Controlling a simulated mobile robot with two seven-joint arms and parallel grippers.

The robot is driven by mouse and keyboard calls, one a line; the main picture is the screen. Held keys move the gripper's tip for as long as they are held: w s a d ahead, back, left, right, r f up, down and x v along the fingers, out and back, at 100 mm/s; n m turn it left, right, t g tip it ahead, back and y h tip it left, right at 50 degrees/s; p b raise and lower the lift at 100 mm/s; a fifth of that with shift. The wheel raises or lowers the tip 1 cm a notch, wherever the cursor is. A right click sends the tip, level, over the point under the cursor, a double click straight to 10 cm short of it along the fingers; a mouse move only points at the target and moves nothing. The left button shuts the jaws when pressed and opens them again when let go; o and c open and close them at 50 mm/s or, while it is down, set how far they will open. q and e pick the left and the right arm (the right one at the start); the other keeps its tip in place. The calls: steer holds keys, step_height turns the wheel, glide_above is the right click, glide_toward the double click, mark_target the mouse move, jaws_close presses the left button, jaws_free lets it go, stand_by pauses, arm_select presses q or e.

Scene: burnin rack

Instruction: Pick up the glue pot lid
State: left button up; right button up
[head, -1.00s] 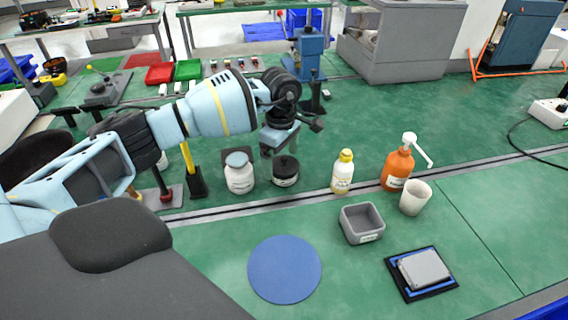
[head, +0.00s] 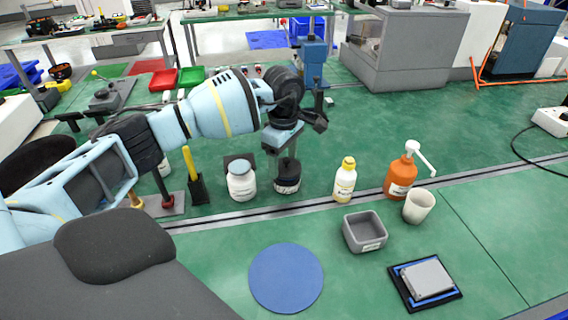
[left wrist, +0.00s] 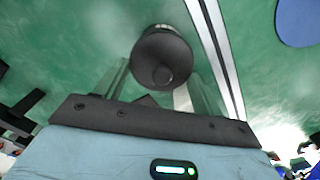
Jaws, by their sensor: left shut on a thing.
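The glue pot (head: 287,186) is a dark, squat pot with a pale label, standing on the green bench right of a white jar. Its round black lid (left wrist: 162,56), with a small central knob, shows between the fingers in the left wrist view. My left gripper (head: 289,157) points down at the pot from above and is shut on the lid. I cannot tell whether the lid is clear of the pot's rim. My right gripper is not in view.
Close left stand the white jar (head: 241,184) and a yellow-handled tool in a black holder (head: 197,187). Right are a yellow-capped bottle (head: 344,182), an orange pump bottle (head: 400,177), a cup (head: 419,207) and a grey bin (head: 364,232). A blue disc (head: 286,279) lies in front.

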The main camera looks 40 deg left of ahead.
arm_select(q)
steer(key=shift+w+r, duration=0.1)
steer(key=shift+r, duration=0.75)
steer(key=s+d+r, duration=0.1)
steer(key=s+d, duration=0.2)
steer(key=s, duration=1.3)
steer(key=w+d+m, duration=0.2)
steer(key=d+m, duration=0.3)
steer(key=m, duration=0.4)
steer(key=w+d+m, duration=0.2)
steer(key=d+m, duration=0.4)
steer(key=m, duration=0.3)
steer(key=shift+w+d+m+b, duration=0.3)
steer(key=shift+m+b, duration=0.1)
steer(key=shift+b, duration=0.05)
steer(key=shift+d, duration=0.1)
